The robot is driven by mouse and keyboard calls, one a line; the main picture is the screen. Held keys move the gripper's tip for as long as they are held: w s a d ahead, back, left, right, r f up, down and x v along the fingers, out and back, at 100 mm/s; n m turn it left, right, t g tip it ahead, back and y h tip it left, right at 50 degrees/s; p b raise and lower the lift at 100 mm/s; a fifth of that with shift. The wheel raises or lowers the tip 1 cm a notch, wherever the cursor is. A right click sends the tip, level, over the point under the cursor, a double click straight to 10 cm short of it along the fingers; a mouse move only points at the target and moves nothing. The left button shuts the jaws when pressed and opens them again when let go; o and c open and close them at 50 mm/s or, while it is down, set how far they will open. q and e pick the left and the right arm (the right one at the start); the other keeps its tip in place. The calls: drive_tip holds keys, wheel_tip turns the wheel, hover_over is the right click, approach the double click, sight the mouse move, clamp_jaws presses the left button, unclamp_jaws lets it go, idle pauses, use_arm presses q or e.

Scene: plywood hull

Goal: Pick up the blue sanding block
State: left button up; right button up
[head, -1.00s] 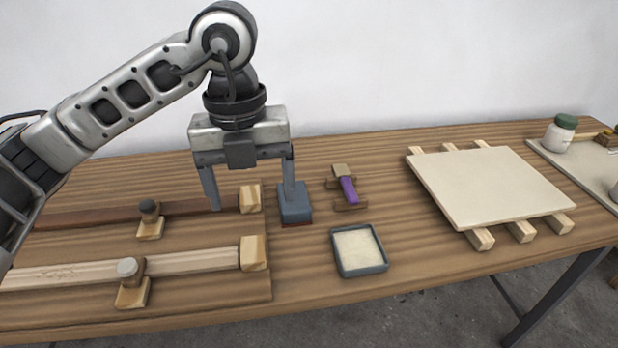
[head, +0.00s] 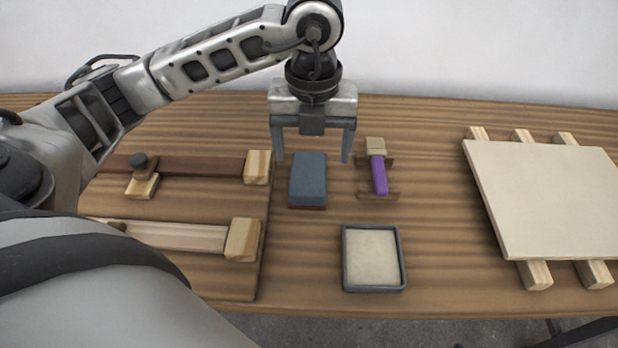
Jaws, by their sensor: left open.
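The blue sanding block (head: 308,180) lies on the wooden table, with a thin reddish layer showing along its bottom edge. My left gripper (head: 313,160) is open, fingers pointing down, one finger toward each side of the block. It seems to be above or just behind the block's far end. I cannot tell the exact height, and I see no contact. The block's near part is fully in view. My right gripper does not show.
A purple-handled tool (head: 378,174) lies on a wooden rest close to the right. A grey-rimmed tray (head: 345,262) sits in front. Wooden bars with end blocks (head: 242,240) lie on a board at left. A pale panel (head: 545,195) rests on battens at right.

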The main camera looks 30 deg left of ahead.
sight(309, 171)
use_arm(q)
drive_tip(key=shift+a+f, duration=0.15)
drive_tip(key=shift+f, duration=1.4)
drive_tip(key=shift+a+f, duration=0.15)
drive_tip(key=shift+f, duration=1.4)
drive_tip(key=c, duration=1.1)
